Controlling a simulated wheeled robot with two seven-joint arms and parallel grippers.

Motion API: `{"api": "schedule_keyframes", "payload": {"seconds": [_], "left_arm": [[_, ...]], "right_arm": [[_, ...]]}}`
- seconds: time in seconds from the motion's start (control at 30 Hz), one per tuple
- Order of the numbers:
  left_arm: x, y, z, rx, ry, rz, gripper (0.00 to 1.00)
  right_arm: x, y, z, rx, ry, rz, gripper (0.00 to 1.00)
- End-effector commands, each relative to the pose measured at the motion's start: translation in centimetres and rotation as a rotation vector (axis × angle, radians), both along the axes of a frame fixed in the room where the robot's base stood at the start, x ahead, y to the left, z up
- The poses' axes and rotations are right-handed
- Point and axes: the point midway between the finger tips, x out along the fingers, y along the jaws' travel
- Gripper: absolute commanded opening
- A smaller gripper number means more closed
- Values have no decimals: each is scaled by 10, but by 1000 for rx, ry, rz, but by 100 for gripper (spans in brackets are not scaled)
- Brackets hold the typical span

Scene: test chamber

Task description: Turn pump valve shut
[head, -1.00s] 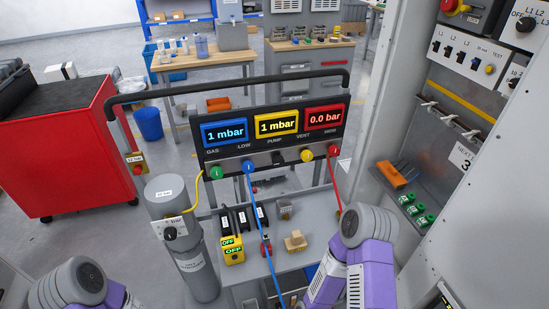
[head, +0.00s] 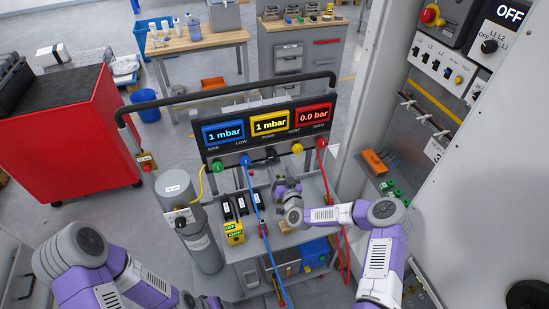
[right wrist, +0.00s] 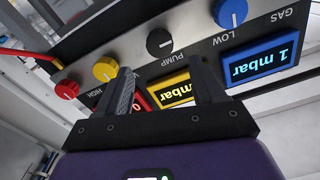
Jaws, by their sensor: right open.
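The pump valve is a black knob (head: 271,156) in the middle of the panel's lower edge, under the yellow display reading 1 mbar. In the right wrist view the black knob (right wrist: 159,43) sits beside the label PUMP, upside down there. My right gripper (head: 285,182) is below and in front of the panel. Its two fingers (right wrist: 163,72) are apart with nothing between them. The knob appears beyond the fingertips, roughly between them, with a gap left. My left arm is at the lower left; its gripper is out of view.
The green knob (head: 218,167), blue knob (head: 245,160), yellow knob (head: 297,148) and red knob (head: 321,143) flank the pump knob. A blue hose (head: 256,205) and red hose (head: 335,215) hang in front. A grey cylinder (head: 201,235) stands left; a grey cabinet is at right.

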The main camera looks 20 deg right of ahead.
Motion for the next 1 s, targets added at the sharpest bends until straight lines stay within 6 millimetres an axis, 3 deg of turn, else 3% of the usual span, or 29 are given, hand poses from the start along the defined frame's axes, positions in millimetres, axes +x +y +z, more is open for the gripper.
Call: {"api": "schedule_keyframes", "payload": {"seconds": [0.5,1.0], "left_arm": [[0,0,-3,0,-1,0,69],[0,0,-4,0,-1,0,69]], "right_arm": [[61,2,0,0,-3,-3,69],[73,3,1,0,-1,0,69]]}}
